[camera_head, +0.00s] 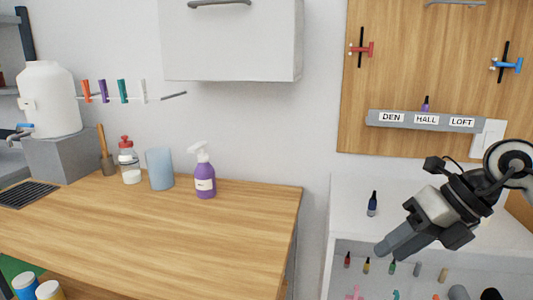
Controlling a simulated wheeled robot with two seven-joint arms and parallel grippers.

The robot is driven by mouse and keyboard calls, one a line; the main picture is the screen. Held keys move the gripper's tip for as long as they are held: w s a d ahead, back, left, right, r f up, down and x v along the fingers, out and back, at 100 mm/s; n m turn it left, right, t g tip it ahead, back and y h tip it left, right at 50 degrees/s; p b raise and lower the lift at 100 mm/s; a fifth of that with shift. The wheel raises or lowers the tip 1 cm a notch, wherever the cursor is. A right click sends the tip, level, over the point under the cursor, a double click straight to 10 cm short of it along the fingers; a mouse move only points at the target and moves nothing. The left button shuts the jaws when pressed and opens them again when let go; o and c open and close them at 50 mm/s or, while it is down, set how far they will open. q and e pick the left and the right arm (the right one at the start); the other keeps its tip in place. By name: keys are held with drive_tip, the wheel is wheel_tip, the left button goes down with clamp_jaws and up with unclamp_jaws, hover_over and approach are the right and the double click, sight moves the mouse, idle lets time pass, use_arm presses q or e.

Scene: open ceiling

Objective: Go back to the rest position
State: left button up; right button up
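My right gripper (397,241) comes in from the right edge and points down and left. It hangs in front of the white shelf unit (345,205), and its fingers overlap in this view, so I cannot tell if they are open or shut. Nothing clearly shows held in it. A small dark blue bottle (372,204) stands on the unit's top, left of the gripper. My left gripper is not in view.
A wooden counter (150,245) bears a purple spray bottle (204,180), a blue cup (159,169) and a red-capped jar (129,163). A white cabinet (232,42) hangs above. A pegboard rack (424,121) reads DEN, HALL, LOFT. The counter's front is clear.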

drive_tip(key=s+a+m+t+y, duration=0.1)
drive_tip(key=s+a+m+y, duration=0.15)
drive_tip(key=a+y, duration=0.45)
drive_tip(key=s+a+m+y, duration=0.1)
drive_tip(key=a+m+y, duration=0.2)
drive_tip(key=a+y, duration=0.45)
drive_tip(key=d+f+m+t+h, duration=0.4)
drive_tip(key=f+m+t+h, duration=1)
drive_tip(key=m, duration=1.1)
drive_tip(key=s+f+m+g+h, duration=0.2)
drive_tip(key=s+f+g, duration=0.1)
drive_tip(key=f, duration=0.4)
drive_tip(key=s+f+m+g+h, duration=0.1)
drive_tip(key=s+f+m+g, duration=0.2)
drive_tip(key=s+f, duration=0.3)
drive_tip(key=shift+s+d+f+m+g+h, duration=0.25)
drive_tip(key=shift+f+m+g+h, duration=0.1)
drive_tip(key=shift+f+g, duration=0.45)
